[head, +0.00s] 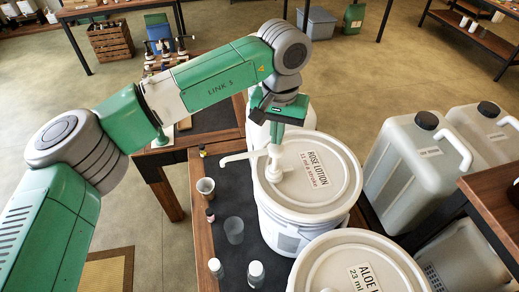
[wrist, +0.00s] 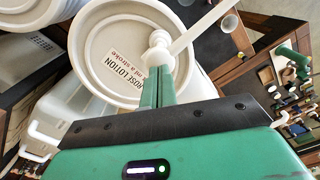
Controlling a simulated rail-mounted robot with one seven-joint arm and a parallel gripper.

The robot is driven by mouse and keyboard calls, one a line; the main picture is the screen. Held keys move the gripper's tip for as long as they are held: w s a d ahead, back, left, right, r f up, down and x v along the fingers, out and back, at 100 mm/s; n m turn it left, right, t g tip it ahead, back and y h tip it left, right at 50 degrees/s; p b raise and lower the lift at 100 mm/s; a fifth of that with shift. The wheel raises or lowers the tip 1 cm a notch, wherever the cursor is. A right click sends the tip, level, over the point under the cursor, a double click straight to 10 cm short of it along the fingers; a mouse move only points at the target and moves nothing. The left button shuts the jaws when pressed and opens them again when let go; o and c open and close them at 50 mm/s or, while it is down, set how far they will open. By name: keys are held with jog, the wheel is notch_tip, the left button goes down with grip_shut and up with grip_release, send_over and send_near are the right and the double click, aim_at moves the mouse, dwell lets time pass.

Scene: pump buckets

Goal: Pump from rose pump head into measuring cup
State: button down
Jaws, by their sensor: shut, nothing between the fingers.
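The rose lotion bucket (head: 335,185) is white with a lid lettered "ROSE LOTION"; its lid also shows in the wrist view (wrist: 98,45). The white rose pump head (head: 272,160) stands up from the lid, its long spout pointing left over the dark mat. My gripper (head: 275,132) is shut and empty, directly above the pump head. In the wrist view its closed green fingers (wrist: 157,90) reach the pump head (wrist: 158,52); I cannot tell if they touch.
The aloe bucket (head: 335,270) stands in front of the rose bucket. Small bottles (head: 255,273) stand on the mat's front part. Large jugs (head: 410,155) stand to the right, beside a wooden table (head: 500,195). Dark mat is bare between the cups and bucket.

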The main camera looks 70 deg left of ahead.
aim_at(276, 147)
dwell(0.4)
jog(key=shift+f+b, duration=0.45)
jog(key=shift+f, duration=2.4)
jog(key=shift+r, duration=0.15)
notch_tip(276, 147, up, 5)
jog(key=p, duration=0.5)
jog(key=shift+r, duration=0.15)
jog(key=shift+f, duration=0.2)
jog(key=shift+f+b, duration=0.5)
jog(key=shift+f, duration=2.15)
jog(key=shift+r+p, duration=2.6)
jog(key=shift+r, duration=0.1)
